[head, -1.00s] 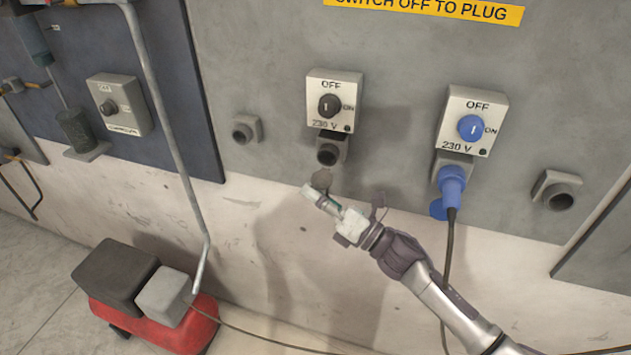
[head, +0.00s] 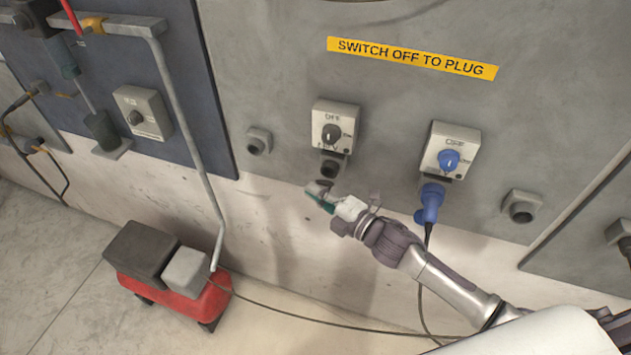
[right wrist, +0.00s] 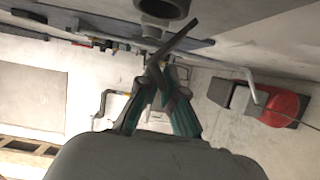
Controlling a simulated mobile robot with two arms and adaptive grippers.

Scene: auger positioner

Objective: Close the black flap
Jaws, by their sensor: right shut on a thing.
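The black flap (head: 324,183) hangs open below the socket (head: 330,168) under the black-knob switch box (head: 334,127). My right gripper (head: 318,192) is at the flap, partly overlapping it in the head view. In the right wrist view, the flap shows edge-on as a thin dark strip (right wrist: 177,40), tilted, just below the round grey socket (right wrist: 163,8). The fingertips of my right gripper (right wrist: 160,80) are closed together on the strip's lower end. The socket's mouth is uncovered. My left gripper is not in view.
A blue-knob switch box (head: 451,150) with a blue plug (head: 431,203) stands to the right, its cable hanging near my right arm. A red compressor-like machine (head: 175,290) is on the floor at left. A grey pipe (head: 190,140) runs down the wall.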

